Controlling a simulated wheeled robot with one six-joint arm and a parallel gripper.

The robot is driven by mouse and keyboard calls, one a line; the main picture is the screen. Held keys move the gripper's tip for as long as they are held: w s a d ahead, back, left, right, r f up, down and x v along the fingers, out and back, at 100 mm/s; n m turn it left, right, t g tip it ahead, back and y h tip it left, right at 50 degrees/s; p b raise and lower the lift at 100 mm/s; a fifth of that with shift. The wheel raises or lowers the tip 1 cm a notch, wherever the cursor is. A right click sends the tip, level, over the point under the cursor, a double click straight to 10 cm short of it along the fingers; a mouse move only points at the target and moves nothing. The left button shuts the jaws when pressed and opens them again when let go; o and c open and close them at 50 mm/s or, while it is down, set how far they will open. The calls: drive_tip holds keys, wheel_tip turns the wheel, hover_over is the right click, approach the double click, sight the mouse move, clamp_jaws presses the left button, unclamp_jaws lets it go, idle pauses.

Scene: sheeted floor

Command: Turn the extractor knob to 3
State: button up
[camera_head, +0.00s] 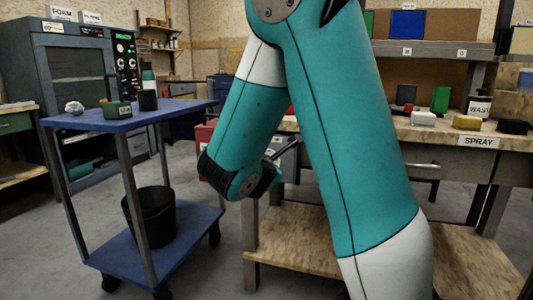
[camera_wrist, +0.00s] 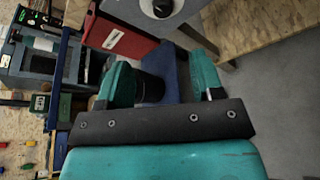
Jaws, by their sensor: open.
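A round black knob (camera_wrist: 162,8) on a white dial sits on a grey surface at the top edge of the wrist view, cut off by the frame. Its markings and pointer setting cannot be read, and I cannot tell for sure that it is the extractor knob. My gripper (camera_wrist: 162,65) is open and empty, its two teal fingers spread apart below the knob in the wrist view. The fingers do not touch the knob. In the head view my arm hides most of the gripper and whatever lies behind it.
A blue cart (camera_head: 100,122) stands left with a dark green container (camera_head: 117,109) on top and a black bin (camera_head: 152,217) below. A wooden workbench (camera_head: 430,133) is at right. A red box (camera_wrist: 118,38) is near the knob. A cabinet control panel (camera_head: 125,60) shows behind the cart.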

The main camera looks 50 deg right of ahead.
drive_tip(key=p+x, duration=0.6)
drive_tip(key=x, duration=0.9)
drive_tip(key=shift+d+f, duration=0.15)
drive_tip(key=shift+f, duration=0.2)
drive_tip(key=shift+w, duration=0.15)
drive_tip(key=c, duration=0.9)
